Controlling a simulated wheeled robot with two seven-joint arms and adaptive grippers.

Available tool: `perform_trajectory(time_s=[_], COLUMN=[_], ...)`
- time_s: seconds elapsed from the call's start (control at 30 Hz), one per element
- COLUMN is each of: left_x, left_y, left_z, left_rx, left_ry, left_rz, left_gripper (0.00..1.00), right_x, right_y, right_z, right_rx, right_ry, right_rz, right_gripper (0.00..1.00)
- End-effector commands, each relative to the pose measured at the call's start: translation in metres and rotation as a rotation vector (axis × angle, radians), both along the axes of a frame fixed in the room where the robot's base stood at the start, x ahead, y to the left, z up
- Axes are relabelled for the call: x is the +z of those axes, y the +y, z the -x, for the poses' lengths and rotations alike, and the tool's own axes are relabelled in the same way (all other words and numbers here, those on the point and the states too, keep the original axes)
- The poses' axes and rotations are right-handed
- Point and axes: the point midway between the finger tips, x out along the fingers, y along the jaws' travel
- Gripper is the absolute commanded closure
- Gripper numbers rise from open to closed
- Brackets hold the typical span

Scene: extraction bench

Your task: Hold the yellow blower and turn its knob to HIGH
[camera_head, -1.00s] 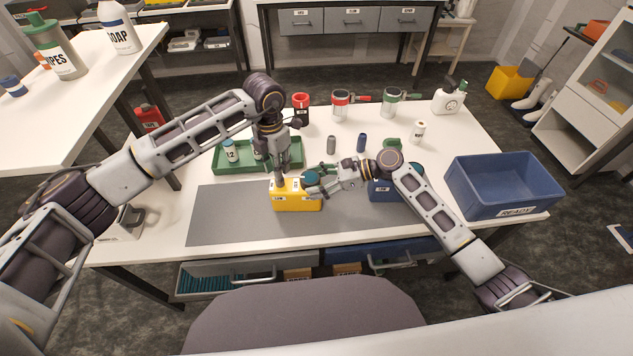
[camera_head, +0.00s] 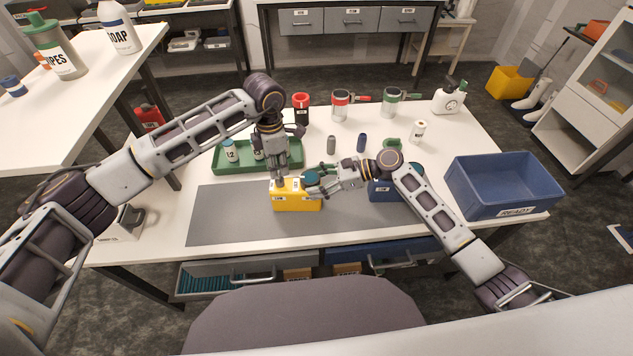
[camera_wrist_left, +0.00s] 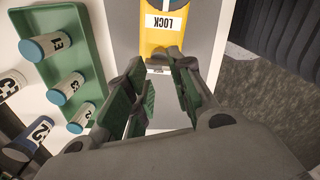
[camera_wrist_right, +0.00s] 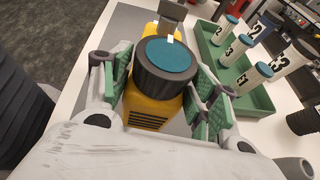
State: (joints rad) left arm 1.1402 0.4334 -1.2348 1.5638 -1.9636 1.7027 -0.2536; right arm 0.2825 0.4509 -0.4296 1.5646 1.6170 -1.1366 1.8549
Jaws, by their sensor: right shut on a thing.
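The yellow blower (camera_head: 297,203) stands on the grey mat (camera_head: 225,215). The left wrist view shows its yellow body (camera_wrist_left: 163,45) with a LOCK label. My right gripper (camera_head: 318,184) is shut around its dark knob with a teal top; the knob (camera_wrist_right: 168,65) sits between both fingers in the right wrist view. A white mark shows at the knob's far edge; the setting it points to is unreadable. My left gripper (camera_head: 274,176) is just above the blower's left end. Its fingers (camera_wrist_left: 160,75) are apart, near a small grey part at the blower's edge.
A blue blower (camera_head: 381,192) stands right of the yellow one, partly behind my right arm. A green tray (camera_head: 230,168) with white bottles lies behind left. A blue READY bin (camera_head: 510,185) is at the right. Several cups and small cylinders stand at the back.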

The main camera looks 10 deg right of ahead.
Motion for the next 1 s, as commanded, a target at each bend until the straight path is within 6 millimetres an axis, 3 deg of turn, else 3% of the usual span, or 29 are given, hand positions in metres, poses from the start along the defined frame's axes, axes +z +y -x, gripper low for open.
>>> perform_trajectory(time_s=[1.0], left_x=[0.0002], left_y=[0.0000], left_z=[0.0000], left_rx=[-0.451], left_ry=[0.000], left_rz=[0.000], left_gripper=[0.77], right_x=[0.0006], right_y=[0.0000], right_z=[-0.0003], right_rx=[-0.001], right_ry=[-0.001], right_rz=[-0.001], right_gripper=[0.74])
